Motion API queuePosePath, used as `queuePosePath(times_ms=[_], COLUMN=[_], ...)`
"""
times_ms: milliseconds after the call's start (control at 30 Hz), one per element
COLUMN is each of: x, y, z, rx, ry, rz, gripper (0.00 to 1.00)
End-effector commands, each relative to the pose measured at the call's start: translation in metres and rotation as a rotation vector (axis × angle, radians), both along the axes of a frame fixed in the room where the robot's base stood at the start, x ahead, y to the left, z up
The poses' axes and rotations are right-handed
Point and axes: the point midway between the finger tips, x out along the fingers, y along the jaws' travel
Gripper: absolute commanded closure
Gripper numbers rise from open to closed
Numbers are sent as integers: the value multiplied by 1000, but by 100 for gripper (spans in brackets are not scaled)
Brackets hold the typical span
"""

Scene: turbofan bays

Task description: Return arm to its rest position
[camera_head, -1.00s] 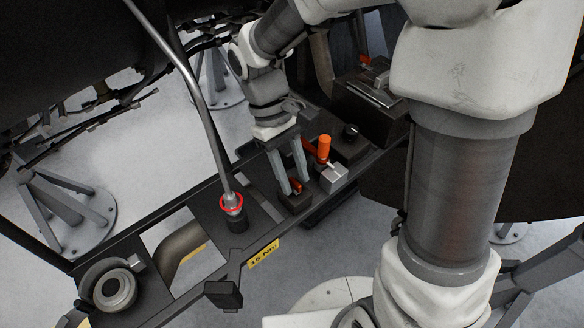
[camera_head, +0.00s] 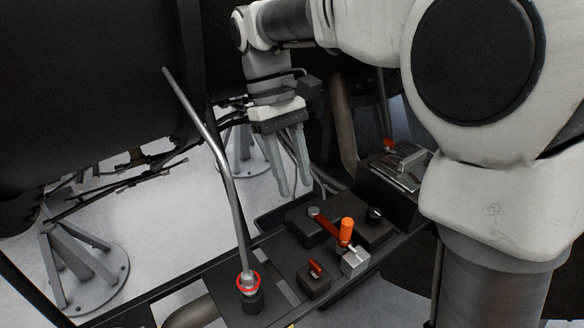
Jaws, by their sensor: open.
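My gripper (camera_head: 293,192) hangs from my arm in the upper middle of the head view, fingers pointing down. Its two fingers are apart with nothing between them. It is above and behind the dark bench (camera_head: 215,275), clear of the controls. Below and to its right are an orange-handled lever (camera_head: 346,231) on a dark block and a small box with a red switch (camera_head: 314,278). My upper arm links fill the right side and hide part of the bench there.
A bent metal pipe (camera_head: 222,160) rises from a red-ringed fitting (camera_head: 248,283) left of my gripper. A big dark casing (camera_head: 80,90) fills the upper left. A metal-topped box (camera_head: 402,164) sits at right. Stands are on the pale floor.

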Motion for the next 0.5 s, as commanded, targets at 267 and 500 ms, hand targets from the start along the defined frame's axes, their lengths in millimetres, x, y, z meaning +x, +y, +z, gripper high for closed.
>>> queuePosePath(times_ms=[267, 500], x=[3, 2], y=[2, 1], z=[8, 8], rx=[-1, 0], ry=[1, -3], rz=[0, -1], gripper=[59, 59])
